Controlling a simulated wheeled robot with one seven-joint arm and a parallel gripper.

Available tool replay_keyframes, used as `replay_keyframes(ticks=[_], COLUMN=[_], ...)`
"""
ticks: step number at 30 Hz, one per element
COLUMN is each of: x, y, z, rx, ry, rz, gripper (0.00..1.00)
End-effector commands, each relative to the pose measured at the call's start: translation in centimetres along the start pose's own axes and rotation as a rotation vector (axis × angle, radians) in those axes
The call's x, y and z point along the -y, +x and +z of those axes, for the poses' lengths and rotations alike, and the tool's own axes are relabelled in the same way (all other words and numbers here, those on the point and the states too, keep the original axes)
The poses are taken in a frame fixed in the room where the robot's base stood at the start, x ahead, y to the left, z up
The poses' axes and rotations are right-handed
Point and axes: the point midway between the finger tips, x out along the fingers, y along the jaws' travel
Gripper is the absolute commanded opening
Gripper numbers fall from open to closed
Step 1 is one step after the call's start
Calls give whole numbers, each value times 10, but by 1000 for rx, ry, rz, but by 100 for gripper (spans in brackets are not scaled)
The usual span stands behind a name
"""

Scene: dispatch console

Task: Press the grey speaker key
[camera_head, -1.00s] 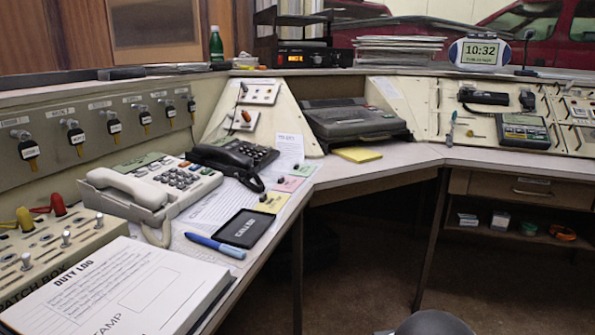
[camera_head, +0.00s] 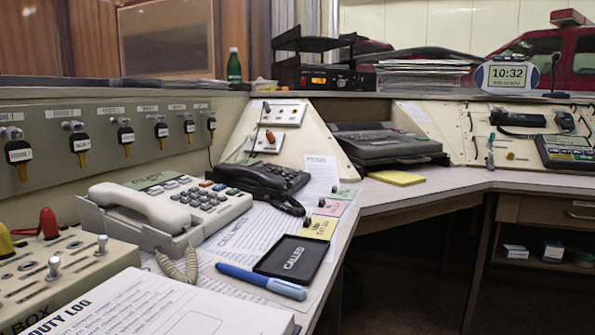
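A white desk phone (camera_head: 222,212) stands on the left desk, its handset (camera_head: 140,203) resting along its left side. It has a green-tinted display strip and a block of grey keys (camera_head: 200,200), with a few coloured keys along the far edge. A black desk phone (camera_head: 262,178) stands just behind it. The key labels are too small to read, so I cannot tell which key is the grey speaker key. My gripper is not in view.
A patch box (camera_head: 60,275) and a duty log (camera_head: 165,310) fill the near left. A blue pen (camera_head: 262,282) and black tray (camera_head: 293,260) lie before the phone. Keys hang on the left panel (camera_head: 100,130). Open floor lies right of the desk edge.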

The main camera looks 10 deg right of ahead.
Motion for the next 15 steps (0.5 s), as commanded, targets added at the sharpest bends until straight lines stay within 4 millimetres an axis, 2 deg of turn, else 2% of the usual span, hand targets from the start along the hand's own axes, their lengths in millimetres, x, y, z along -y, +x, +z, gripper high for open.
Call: replay_keyframes(ticks=[2, 10, 15], x=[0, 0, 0], y=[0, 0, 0], z=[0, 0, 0], rx=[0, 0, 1], ry=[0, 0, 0], rz=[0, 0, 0], gripper=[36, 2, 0])
